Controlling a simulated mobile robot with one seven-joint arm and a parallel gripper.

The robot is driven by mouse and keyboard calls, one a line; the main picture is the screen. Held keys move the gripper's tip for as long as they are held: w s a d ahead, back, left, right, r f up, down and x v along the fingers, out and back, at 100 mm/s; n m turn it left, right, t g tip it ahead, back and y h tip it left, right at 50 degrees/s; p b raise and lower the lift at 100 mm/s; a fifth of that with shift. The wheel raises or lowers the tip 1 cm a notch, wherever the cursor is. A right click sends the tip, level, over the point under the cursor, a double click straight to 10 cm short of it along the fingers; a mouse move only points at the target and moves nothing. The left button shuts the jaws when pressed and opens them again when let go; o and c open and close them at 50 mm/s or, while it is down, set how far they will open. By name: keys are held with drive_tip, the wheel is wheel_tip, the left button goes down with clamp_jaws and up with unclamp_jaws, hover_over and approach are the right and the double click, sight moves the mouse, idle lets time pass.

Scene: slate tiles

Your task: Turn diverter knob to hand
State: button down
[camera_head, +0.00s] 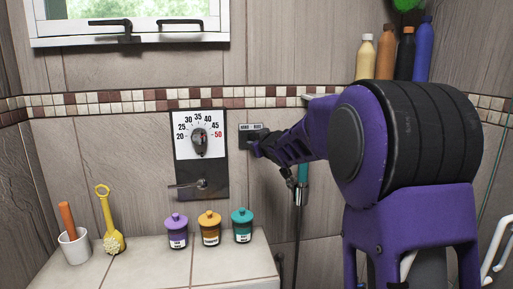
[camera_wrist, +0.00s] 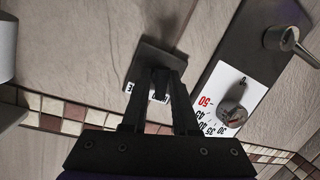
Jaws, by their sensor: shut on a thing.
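The diverter plate (camera_head: 246,139) is a small dark plate on the tiled wall, right of the temperature panel, with a white label strip reading HAND at left and what looks like ROSE at right. My gripper (camera_head: 261,146) reaches it from the right and covers much of it in the head view. In the wrist view the plate (camera_wrist: 150,58) lies under my gripper (camera_wrist: 159,88), whose two fingers close on the dark diverter knob (camera_wrist: 160,78). The fingers hide most of the knob and part of the label, so I cannot tell which word it points to.
Left of the diverter is the temperature panel (camera_head: 183,153) with a dial (camera_head: 199,141) and a lever (camera_head: 203,184). Lidded jars (camera_head: 209,231), a brush (camera_head: 113,240) and a white cup (camera_head: 75,247) stand on the ledge. Bottles (camera_head: 385,53) stand at the upper right.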

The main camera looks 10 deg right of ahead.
drive_tip(key=shift+a+n+h+b, duration=0.2)
drive_tip(key=shift+n+h+b, duration=0.05)
drive_tip(key=shift+n+b, duration=0.55)
drive_tip(key=shift+a+n+h+b, duration=0.2)
drive_tip(key=shift+n+h+b, duration=0.05)
drive_tip(key=shift+n+b, duration=0.5)
drive_tip(key=shift+n, duration=0.25)
drive_tip(key=shift+f, duration=0.1)
drive_tip(key=c, duration=0.8)
unclamp_jaws()
drive_tip(key=shift+d, duration=0.15)
drive_tip(key=shift+v, duration=3.85)
